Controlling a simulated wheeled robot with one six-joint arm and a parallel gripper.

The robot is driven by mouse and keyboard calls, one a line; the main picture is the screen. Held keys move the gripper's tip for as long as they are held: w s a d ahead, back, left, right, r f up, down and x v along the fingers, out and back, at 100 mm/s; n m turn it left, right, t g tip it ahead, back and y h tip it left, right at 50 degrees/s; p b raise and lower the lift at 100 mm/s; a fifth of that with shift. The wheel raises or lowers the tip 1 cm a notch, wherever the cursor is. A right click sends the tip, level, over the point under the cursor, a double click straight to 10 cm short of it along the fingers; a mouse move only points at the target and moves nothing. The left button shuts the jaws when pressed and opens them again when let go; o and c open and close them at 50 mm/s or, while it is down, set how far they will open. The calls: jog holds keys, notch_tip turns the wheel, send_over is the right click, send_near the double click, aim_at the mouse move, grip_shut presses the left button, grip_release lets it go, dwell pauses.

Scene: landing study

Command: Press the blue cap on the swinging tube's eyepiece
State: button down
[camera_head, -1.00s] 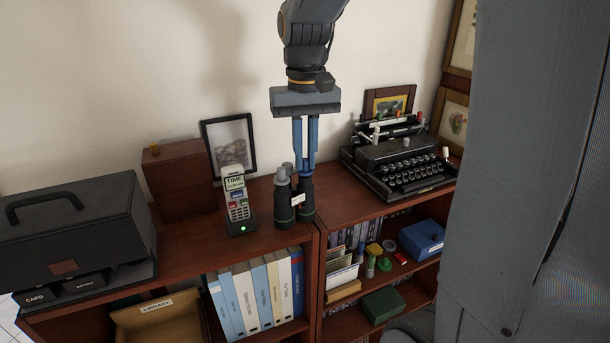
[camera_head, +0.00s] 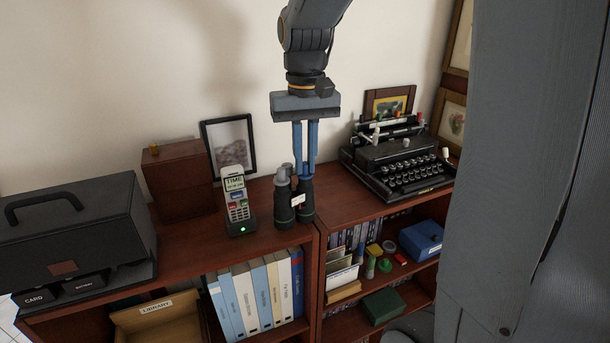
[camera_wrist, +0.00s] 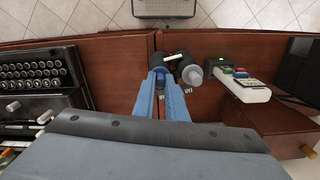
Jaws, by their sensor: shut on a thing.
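Black binoculars (camera_head: 283,205) stand upright on the bookcase top. The left tube's grey eyepiece (camera_head: 284,172) is bare, and it also shows in the wrist view (camera_wrist: 192,75). My gripper (camera_head: 305,174) points down over the right tube (camera_head: 306,206), its fingertips at the top of that tube. It is shut on the blue cap (camera_wrist: 161,75), a small dark blue piece between the fingertips in the wrist view. The fingers hide the right eyepiece, so I cannot tell whether the cap touches it or is seated.
A cordless phone (camera_head: 237,205) stands in its cradle just left of the binoculars. A black typewriter (camera_head: 400,165) is to the right. A wooden box (camera_head: 180,180), a picture frame (camera_head: 230,143) and a black case (camera_head: 75,235) are farther left. The front edge is close to the binoculars.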

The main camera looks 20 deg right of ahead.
jog(key=c, duration=1.7)
grip_release()
